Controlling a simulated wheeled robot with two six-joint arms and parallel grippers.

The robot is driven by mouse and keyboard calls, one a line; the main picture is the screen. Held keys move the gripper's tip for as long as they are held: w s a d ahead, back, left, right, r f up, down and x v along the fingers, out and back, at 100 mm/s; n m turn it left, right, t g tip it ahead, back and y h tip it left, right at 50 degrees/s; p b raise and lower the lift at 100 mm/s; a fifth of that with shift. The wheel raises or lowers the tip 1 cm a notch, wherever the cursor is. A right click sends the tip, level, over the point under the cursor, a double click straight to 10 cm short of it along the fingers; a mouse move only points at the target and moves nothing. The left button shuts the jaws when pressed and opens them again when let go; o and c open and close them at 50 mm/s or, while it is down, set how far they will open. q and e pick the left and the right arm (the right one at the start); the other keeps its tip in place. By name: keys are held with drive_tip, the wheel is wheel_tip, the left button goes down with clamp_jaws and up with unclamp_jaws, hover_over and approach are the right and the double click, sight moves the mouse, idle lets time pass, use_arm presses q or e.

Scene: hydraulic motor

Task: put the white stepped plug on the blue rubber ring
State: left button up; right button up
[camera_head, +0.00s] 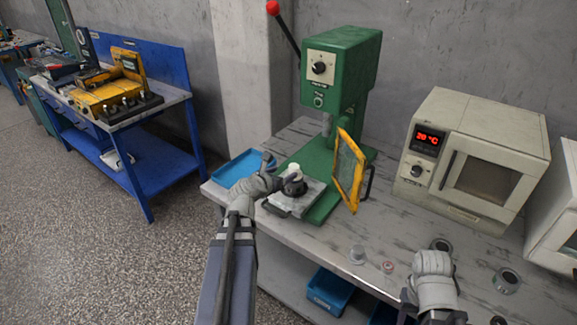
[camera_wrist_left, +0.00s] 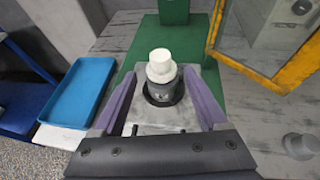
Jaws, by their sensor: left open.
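The white stepped plug (camera_head: 295,170) stands upright on top of a grey cylinder in a dark round base, on the metal plate of the green press. It also shows in the left wrist view (camera_wrist_left: 160,66). I cannot make out the blue rubber ring; it may be hidden under the plug. My left gripper (camera_head: 280,178) is open, with its fingers to either side of the cylinder and plug in the left wrist view (camera_wrist_left: 163,100). No finger visibly touches the plug there. My right gripper (camera_head: 433,264) is above the front right of the bench; its fingers cannot be made out.
The green press (camera_head: 340,75) rises behind the plug, with a yellow-framed guard (camera_head: 349,170) to its right. A blue tray (camera_head: 238,168) lies to the left. An oven (camera_head: 470,155) stands at the right.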

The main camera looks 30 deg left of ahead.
use_arm(q)
drive_tip(key=shift+v, duration=1.15)
drive_tip(key=shift+d, duration=0.1)
drive_tip(key=s+d+f+m+g+h, duration=0.1)
drive_tip(key=d+f+m+g, duration=0.1)
drive_tip(key=d+m, duration=0.5)
drive_tip(key=s+d+f+m+g+h, duration=0.1)
drive_tip(key=d+f+m+g+h, duration=0.1)
drive_tip(key=d+m, duration=0.6)
drive_tip(key=s+d+f+m+g+h, duration=0.1)
drive_tip(key=d+f+m+g, duration=0.3)
drive_tip(key=d, duration=0.7)
drive_tip(key=shift+s+d+f+m+h, duration=0.1)
drive_tip(key=shift+d+f+m+h, duration=0.1)
drive_tip(key=shift+f+m, duration=0.5)
drive_tip(key=shift+s+d+f+m+h, duration=0.15)
drive_tip(key=shift+f+m, duration=0.25)
drive_tip(key=shift+m, duration=0.6)
drive_tip(key=s+d+f+m+g+y, duration=0.1)
drive_tip(key=s+d+m+g+y, duration=0.1)
drive_tip(key=s+m, duration=0.4)
drive_tip(key=s+d+f+m+g+y, duration=0.2)
drive_tip(key=s+d+m, duration=0.5)
drive_tip(key=m, duration=0.5)
drive_tip(key=shift+d+g+y, duration=0.15)
drive_tip(key=shift+g+y, duration=0.3)
drive_tip(key=shift+g, duration=0.45)
